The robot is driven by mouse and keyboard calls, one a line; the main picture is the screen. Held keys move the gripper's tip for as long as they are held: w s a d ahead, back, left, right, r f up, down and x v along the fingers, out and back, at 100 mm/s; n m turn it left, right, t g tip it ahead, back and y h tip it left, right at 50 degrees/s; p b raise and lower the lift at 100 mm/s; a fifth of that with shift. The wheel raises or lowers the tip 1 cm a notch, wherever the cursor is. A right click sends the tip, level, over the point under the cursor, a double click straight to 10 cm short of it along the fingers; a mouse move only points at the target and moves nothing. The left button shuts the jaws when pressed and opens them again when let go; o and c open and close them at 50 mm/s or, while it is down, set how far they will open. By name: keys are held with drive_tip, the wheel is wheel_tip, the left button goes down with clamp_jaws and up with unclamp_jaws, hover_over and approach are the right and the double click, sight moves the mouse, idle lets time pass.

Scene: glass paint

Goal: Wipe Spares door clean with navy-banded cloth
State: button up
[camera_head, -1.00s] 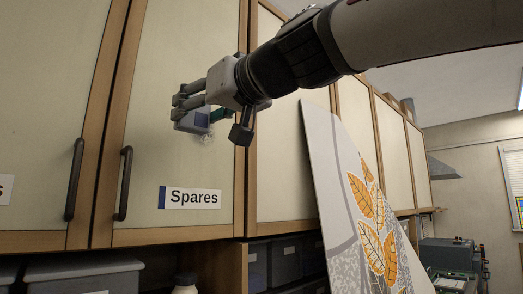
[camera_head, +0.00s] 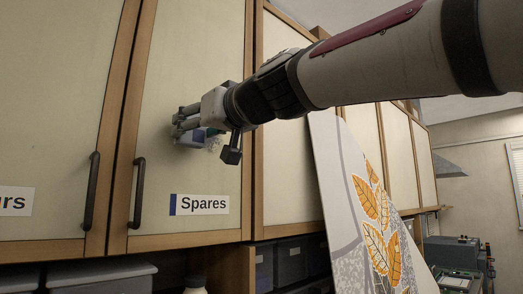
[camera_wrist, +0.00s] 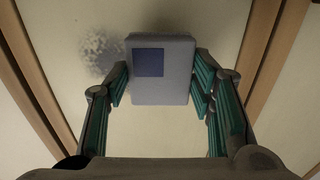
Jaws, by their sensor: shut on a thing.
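The Spares door (camera_head: 190,80) is a cream panel in a wooden frame, with a dark handle (camera_head: 138,193) at its left and a "Spares" label (camera_head: 199,205) low down. My gripper (camera_head: 186,131) is at the middle of this door. In the wrist view my gripper (camera_wrist: 160,88) is shut on a folded grey cloth (camera_wrist: 173,87) with a navy patch (camera_wrist: 149,62). The cloth is at the door face; I cannot tell whether it touches. A grey speckled smudge (camera_wrist: 101,52) shows on the door beside the cloth's left edge; part may be hidden behind the cloth.
A tall panel painted with orange leaves (camera_head: 371,210) leans against the cabinets at the right. Another cupboard door (camera_head: 60,90) is at the left. Grey bins (camera_head: 100,273) and a white-capped bottle (camera_head: 194,283) stand on the shelf below.

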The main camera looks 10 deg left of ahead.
sight(225, 141)
drive_tip(key=shift+x, duration=0.75)
idle(0.4)
drive_tip(key=shift+w+d+f+b, duration=0.1)
drive_tip(key=shift+w+d+b, duration=1)
drive_tip(key=shift+w, duration=0.2)
drive_tip(key=shift+w+d+r+b, duration=0.1)
drive_tip(key=shift+w+d+b, duration=1)
drive_tip(key=shift+w, duration=0.2)
drive_tip(key=shift+w+d+f+b, duration=0.1)
drive_tip(key=shift+w+d+b, duration=0.95)
drive_tip(key=shift+w, duration=0.25)
